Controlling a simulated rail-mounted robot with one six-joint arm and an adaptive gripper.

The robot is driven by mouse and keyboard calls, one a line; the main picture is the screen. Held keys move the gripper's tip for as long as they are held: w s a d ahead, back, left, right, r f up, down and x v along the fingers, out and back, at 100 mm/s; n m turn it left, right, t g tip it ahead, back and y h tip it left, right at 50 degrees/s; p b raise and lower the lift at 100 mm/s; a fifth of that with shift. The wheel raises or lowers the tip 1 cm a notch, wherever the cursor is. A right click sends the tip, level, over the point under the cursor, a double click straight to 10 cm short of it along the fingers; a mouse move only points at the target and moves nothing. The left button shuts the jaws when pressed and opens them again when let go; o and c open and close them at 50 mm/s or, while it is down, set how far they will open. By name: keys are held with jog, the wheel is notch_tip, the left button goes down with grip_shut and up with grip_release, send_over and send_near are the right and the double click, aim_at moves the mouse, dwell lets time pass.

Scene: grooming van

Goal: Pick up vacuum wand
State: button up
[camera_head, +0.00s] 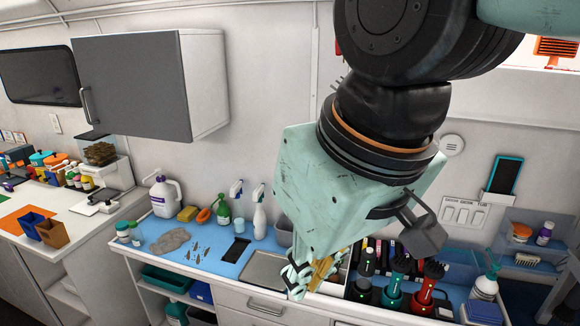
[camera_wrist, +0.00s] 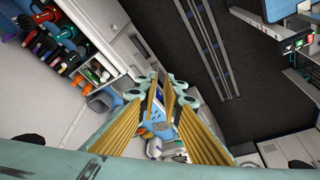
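My gripper (camera_head: 312,277) hangs over the front of the counter, right of the sink tray, in the head view. In the wrist view its yellow-padded fingers (camera_wrist: 160,88) converge at the tips. A narrow gap seems to lie between them, but I cannot tell clearly whether they are open or shut. A blue and white shape (camera_wrist: 155,130) shows between the fingers lower down; I cannot tell what it is or whether they touch it. I cannot pick out a vacuum wand for certain in either view. My arm hides part of the counter.
A blue-topped counter (camera_head: 213,262) bears a white jug (camera_head: 164,197) and spray bottles. Upright black, red and green tools (camera_head: 424,285) crowd the right, also in the wrist view (camera_wrist: 55,45). A grey cabinet (camera_head: 135,85) hangs on the wall.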

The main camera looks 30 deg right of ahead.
jog(key=o, duration=1)
notch_tip(320, 180, down, 3)
jog(key=b, duration=0.3)
jog(key=shift+f, duration=0.2)
jog(key=shift+w+d, duration=0.1)
jog(key=shift+w, duration=0.1)
